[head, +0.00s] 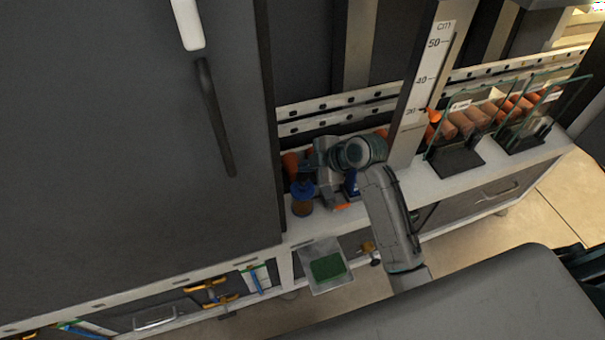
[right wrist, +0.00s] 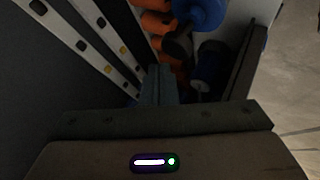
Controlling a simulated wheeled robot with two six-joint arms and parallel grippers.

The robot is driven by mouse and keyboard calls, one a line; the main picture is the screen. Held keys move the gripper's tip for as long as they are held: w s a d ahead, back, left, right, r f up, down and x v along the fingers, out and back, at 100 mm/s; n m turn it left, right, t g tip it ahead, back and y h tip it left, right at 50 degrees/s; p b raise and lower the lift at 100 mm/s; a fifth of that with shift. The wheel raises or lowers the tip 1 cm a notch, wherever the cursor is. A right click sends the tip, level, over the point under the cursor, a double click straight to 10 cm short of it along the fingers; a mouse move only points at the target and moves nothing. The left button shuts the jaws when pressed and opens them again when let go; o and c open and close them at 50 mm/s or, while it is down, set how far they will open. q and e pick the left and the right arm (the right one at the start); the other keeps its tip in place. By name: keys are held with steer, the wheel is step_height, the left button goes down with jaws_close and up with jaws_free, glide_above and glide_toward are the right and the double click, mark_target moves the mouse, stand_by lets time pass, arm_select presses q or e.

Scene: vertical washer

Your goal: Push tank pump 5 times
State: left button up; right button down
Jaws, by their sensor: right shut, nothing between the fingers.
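A small tank with a blue top and a brownish body (head: 302,197) stands on the white shelf, just right of the dark cabinet. I cannot make out its pump clearly. My right gripper (head: 312,163) is above and behind it in the head view, shut and empty. In the right wrist view, the closed fingers (right wrist: 160,80) point toward a gap beside orange items. A round blue part (right wrist: 200,12) is at the top and a darker blue item (right wrist: 209,62) lies to the right of the fingers. I cannot tell whether the fingers touch anything. My left gripper is not in view.
Orange containers (right wrist: 155,22) crowd the shelf near the fingers. A measuring post (head: 428,75) and glass-fronted bins (head: 465,120) stand to the right. A large dark cabinet door (head: 140,130) blocks the left. A small tray with green (head: 327,267) sits below the shelf.

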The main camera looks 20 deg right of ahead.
mark_target(303, 175)
steer(key=shift+f, duration=0.1)
steer(key=shift+f, duration=0.35)
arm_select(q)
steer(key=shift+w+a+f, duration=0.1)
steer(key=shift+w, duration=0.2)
